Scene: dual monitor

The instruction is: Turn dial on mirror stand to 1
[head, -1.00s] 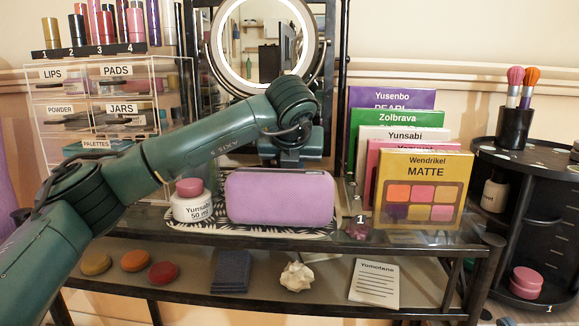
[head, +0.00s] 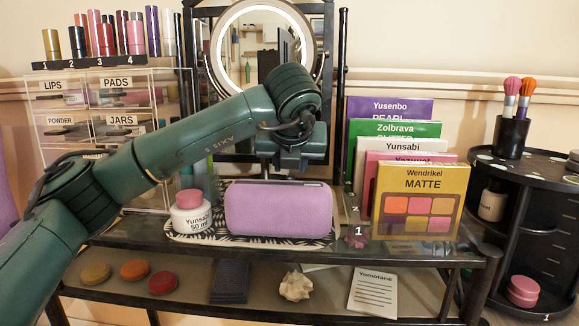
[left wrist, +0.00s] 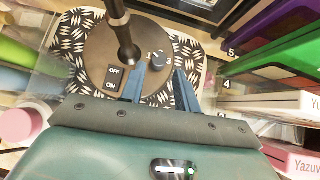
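The round lit mirror (head: 222,66) stands behind the purple pouch. In the left wrist view its dark brown disc base (left wrist: 100,47) carries the post, an OFF/ON switch (left wrist: 113,79) and a small dark dial (left wrist: 157,60). The figures 1 and 3 show beside the dial; I cannot tell where it points. My left gripper (left wrist: 159,72) is open, its two blue fingers apart near the dial, one just left of it and one to its lower right. I cannot tell whether they touch it. In the head view the fingers and base are hidden. My right gripper is not in view.
The purple pouch (head: 278,209) and a white jar (head: 191,217) stand in front of the mirror base on a patterned mat (left wrist: 78,18). Several upright palettes (head: 421,178) stand to the right. A clear organizer (head: 90,90) is at left, a black brush carousel (head: 535,165) at far right.

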